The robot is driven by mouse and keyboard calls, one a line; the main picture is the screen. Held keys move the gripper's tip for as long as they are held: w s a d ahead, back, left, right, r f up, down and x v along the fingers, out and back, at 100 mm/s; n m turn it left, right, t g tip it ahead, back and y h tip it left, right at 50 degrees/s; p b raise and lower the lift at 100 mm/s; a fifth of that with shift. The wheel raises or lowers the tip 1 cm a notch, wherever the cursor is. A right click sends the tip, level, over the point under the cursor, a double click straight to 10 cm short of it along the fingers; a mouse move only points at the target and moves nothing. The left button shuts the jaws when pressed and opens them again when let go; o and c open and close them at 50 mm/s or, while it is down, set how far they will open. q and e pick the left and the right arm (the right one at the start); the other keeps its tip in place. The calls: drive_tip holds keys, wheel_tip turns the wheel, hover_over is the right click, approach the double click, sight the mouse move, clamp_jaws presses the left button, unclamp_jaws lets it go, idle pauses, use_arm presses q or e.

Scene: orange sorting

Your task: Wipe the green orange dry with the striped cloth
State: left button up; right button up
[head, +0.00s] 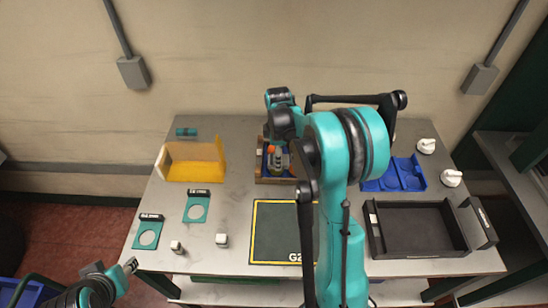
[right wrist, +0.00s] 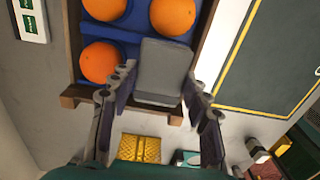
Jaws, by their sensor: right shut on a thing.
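A wooden crate (head: 260,170) with a blue inside stands at the middle of the table; it shows larger in the right wrist view (right wrist: 72,97). There it holds several oranges (right wrist: 100,62), all orange in colour where visible. My right gripper (right wrist: 160,95) is over the crate's edge, its fingers either side of a flat grey piece (right wrist: 165,72) and shut on it. My right arm hides much of the crate in the head view. I cannot make out a green orange or a striped cloth. My left gripper (head: 130,266) is at the lower left, its opening unclear.
A yellow open holder (head: 195,172) stands left of the crate. A green mat (head: 270,225) lies in front. A blue tray (head: 405,175) and black tray (head: 420,230) are right.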

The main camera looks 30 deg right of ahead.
drive_tip(key=shift+s+d, duration=0.2)
drive_tip(key=shift+d, duration=0.1)
drive_tip(key=shift+w+a, duration=0.4)
drive_tip(key=shift+a, duration=0.25)
drive_tip(key=shift+w+a, duration=0.35)
drive_tip(key=shift+a, duration=0.25)
drive_tip(key=shift+s+d, duration=0.4)
drive_tip(key=shift+d, duration=0.2)
drive_tip(key=shift+s+d, duration=0.35)
drive_tip(key=shift+d, duration=0.25)
drive_tip(key=shift+w+a, duration=0.4)
drive_tip(key=shift+a, duration=0.2)
drive_tip(key=shift+w+a, duration=0.35)
drive_tip(key=shift+a, duration=0.25)
drive_tip(key=shift+s+d, duration=0.4)
drive_tip(key=shift+d, duration=0.2)
drive_tip(key=shift+s+d, duration=0.35)
drive_tip(key=shift+d, duration=0.25)
drive_tip(key=shift+w+a, duration=0.4)
drive_tip(key=shift+a, duration=0.2)
drive_tip(key=shift+w+a, duration=0.35)
drive_tip(key=shift+a, duration=0.25)
drive_tip(key=shift+s+d, duration=0.4)
drive_tip(key=shift+d, duration=0.25)
drive_tip(key=shift+r, duration=0.15)
